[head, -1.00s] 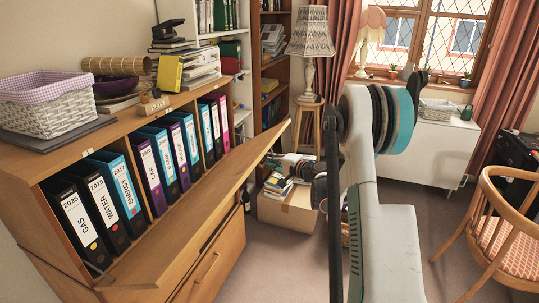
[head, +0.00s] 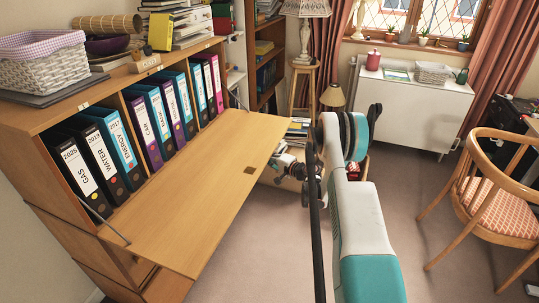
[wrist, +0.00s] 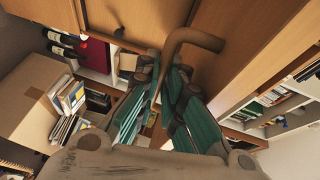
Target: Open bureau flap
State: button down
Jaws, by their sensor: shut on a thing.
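The bureau flap (head: 190,205) is a wide wooden panel, hinged along the bottom of the binder shelf. In the head view it lies lowered, close to level, with a stay visible at its near end. A row of binders (head: 120,145) stands upright behind it. My gripper (wrist: 160,82) is at the flap's outer side, partly hidden behind the flap and my arm in the head view. In the wrist view its teal fingers are shut around a brown curved handle (wrist: 195,38), which comes off a wooden panel.
A wicker basket (head: 42,68) sits on top of the bureau (head: 58,108). A lamp (head: 304,18) on a stool stands behind, and a wooden chair (head: 490,190) is at the right. Carpet (head: 250,260) in front of the flap is clear.

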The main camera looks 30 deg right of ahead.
jog(key=shift+w+a+f, duration=0.1)
jog(key=shift+a+f, duration=0.2)
jog(key=shift+f, duration=0.25)
jog(key=shift+a+f, duration=0.25)
jog(key=shift+f, duration=0.25)
jog(key=c, duration=1.7)
grip_release()
jog(key=shift+w+f, duration=0.15)
jog(key=shift+w, duration=0.05)
jog(key=shift+d, duration=0.1)
jog(key=shift+s, duration=0.1)
